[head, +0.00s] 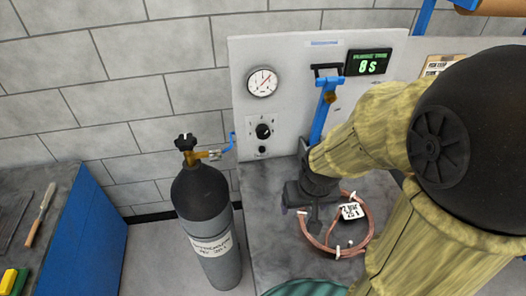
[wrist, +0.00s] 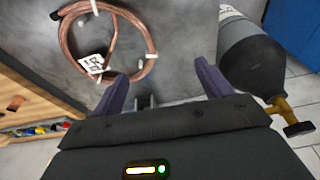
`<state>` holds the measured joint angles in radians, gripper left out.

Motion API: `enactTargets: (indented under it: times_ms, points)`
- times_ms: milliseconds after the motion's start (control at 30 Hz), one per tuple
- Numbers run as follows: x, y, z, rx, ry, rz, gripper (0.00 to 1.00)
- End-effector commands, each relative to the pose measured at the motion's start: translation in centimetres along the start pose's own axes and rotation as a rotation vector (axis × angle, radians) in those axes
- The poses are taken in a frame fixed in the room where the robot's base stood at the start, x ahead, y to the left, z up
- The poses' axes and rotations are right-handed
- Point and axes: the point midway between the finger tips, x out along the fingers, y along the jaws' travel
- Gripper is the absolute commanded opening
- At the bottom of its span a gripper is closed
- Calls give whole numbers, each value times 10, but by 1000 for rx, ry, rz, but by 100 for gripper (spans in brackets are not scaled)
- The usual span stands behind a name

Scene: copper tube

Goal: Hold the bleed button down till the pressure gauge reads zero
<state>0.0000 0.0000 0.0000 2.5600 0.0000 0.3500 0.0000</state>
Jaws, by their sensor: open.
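The round white pressure gauge (head: 262,82) is on the grey panel in the head view. Its needle appears to point up and right, but its value is too small to read. Below it is a black knob (head: 263,131), and under that a small black button (head: 262,150), which seems to be the bleed button. My gripper (head: 303,207) is below and right of the button, above the worktop and apart from the panel. In the wrist view my gripper (wrist: 162,73) has its two purple fingers spread with nothing between them. The panel controls do not show there.
A coil of copper tube (head: 330,246) with a white tag lies on the worktop beside my gripper. A dark gas cylinder (head: 207,215) stands left of the bench. A blue lever (head: 323,110) is on the panel.

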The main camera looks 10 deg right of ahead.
Motion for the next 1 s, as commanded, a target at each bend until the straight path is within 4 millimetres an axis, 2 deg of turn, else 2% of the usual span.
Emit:
enactTargets:
  times_ms: [33, 300, 400, 1000]
  points:
    - [0, 0, 0, 0, 0, 0, 68]
    - [0, 0, 0, 0, 0, 0, 15]
    - [0, 0, 0, 0, 0, 0, 0]
    - [0, 0, 0, 0, 0, 0, 0]
